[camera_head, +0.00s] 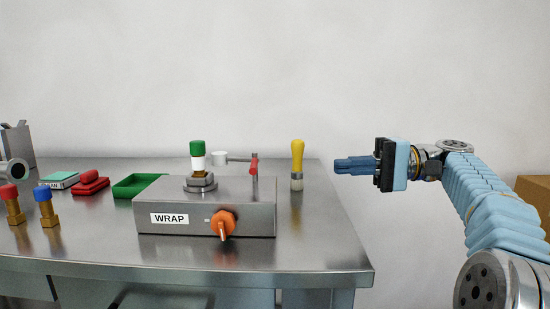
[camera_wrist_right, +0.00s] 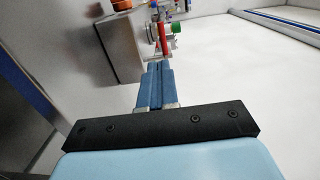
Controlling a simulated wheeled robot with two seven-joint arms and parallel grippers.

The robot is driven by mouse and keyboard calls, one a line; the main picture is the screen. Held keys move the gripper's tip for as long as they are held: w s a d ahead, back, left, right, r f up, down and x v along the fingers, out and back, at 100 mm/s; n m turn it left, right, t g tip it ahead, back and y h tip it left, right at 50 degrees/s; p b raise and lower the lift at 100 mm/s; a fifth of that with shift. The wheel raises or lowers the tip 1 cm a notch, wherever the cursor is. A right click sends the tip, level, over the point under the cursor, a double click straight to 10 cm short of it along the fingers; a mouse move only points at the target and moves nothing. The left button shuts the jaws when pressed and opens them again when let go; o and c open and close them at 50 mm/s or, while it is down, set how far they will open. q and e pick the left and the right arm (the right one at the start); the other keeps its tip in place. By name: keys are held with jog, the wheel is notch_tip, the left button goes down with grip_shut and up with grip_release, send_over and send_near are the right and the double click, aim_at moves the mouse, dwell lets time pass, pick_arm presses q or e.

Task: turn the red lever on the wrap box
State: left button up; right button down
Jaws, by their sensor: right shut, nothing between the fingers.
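The wrap box (camera_head: 190,220), a grey metal box labelled WRAP, stands on the steel table. An orange knob (camera_head: 223,223) is on the front face. My left gripper is not in view.
A green tray (camera_head: 138,186), a red piece (camera_head: 91,183) and red- and blue-topped brass pieces (camera_head: 46,210) are to the left. The table's right end is bare.

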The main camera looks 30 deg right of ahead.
send_near(267, 193)
jog(key=w+a+r, duration=0.1)
jog(key=a, duration=0.1)
jog(key=w+a+r, duration=0.1)
jog(key=w+a, duration=0.1)
jog(key=w+a+r, duration=0.2)
jog(key=a, duration=0.1)
jog(key=shift+r, duration=0.1)
jog(key=shift+a, duration=0.1)
jog(key=m+t+h+b, duration=0.1)
jog(key=b, duration=0.1)
jog(key=a+m+t+h+b, duration=0.1)
jog(key=b, duration=0.1)
jog(key=shift+a+f+t, duration=0.25)
jog(key=shift+f+t, duration=0.05)
jog(key=shift+t, duration=0.1)
jog(key=shift+a+r+m+t+h, duration=0.1)
jog(key=shift+r+m+t+h, duration=0.05)
jog(key=shift+m+t+h, duration=0.15)
jog(key=shift+w+r, duration=0.1)
jog(key=shift+r, duration=0.1)
